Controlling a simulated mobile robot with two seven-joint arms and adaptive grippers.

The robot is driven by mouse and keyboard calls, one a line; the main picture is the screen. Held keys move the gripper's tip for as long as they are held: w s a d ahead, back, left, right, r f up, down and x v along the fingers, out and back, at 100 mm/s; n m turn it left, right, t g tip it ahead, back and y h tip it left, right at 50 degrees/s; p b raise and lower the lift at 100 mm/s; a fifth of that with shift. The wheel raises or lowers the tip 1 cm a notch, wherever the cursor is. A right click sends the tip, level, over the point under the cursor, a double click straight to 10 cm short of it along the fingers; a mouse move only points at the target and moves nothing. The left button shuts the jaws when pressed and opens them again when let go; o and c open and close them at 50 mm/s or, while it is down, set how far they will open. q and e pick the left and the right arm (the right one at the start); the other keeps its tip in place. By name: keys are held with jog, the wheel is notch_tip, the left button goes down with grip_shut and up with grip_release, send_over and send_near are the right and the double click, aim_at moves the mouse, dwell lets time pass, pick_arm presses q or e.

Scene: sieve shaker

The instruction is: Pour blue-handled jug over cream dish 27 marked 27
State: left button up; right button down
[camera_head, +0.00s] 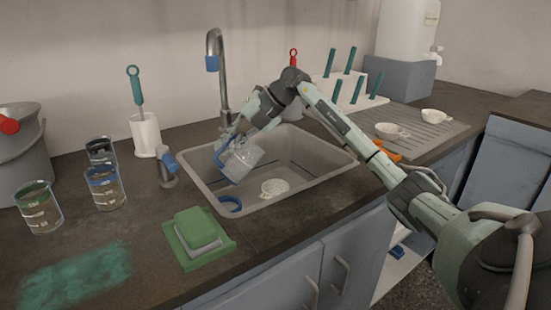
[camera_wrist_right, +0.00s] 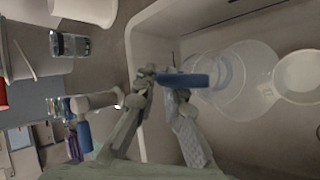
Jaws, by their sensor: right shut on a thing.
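The clear blue-handled jug (camera_head: 244,158) is tilted in the air over the sink, in the middle of the head view. My right gripper (camera_head: 228,143) is shut on its blue handle; the wrist view shows the handle (camera_wrist_right: 182,80) between the fingers and the clear jug body (camera_wrist_right: 240,82) beyond. A pale cream dish (camera_head: 274,188) lies on the sink floor, below and to the right of the jug. It also shows at the right of the wrist view (camera_wrist_right: 300,77), partly behind the jug. I cannot read its marking. My left gripper is not in view.
The grey sink (camera_head: 325,172) has a tap (camera_head: 221,75) behind it. A blue ring (camera_head: 230,204) lies at its front left. Beakers (camera_head: 105,187), a green sponge (camera_head: 198,230) and a white holder (camera_head: 146,135) stand left. Two more dishes (camera_head: 392,131) sit on the draining board.

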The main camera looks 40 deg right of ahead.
aim_at(219, 153)
jog(key=shift+w+a+f+g+h+p, duration=0.2)
jog(key=shift+a+f+g+h+p, duration=0.35)
jog(key=shift+p, duration=0.65)
jog(key=shift+w+a+f+n+h+p, duration=0.15)
jog(key=shift+a+f+n+h+p, duration=0.15)
jog(key=shift+a+f+h+p, duration=0.2)
jog(key=a+f+h, duration=0.3)
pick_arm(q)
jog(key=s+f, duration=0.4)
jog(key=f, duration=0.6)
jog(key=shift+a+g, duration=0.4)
pick_arm(e)
notch_tip(219, 153, up, 6)
jog(key=w+a+n+g+h, duration=0.1)
jog(key=a+g+h, duration=0.1)
jog(key=h, duration=0.1)
jog(key=shift+w+a+r, duration=0.15)
jog(key=shift+w, duration=0.15)
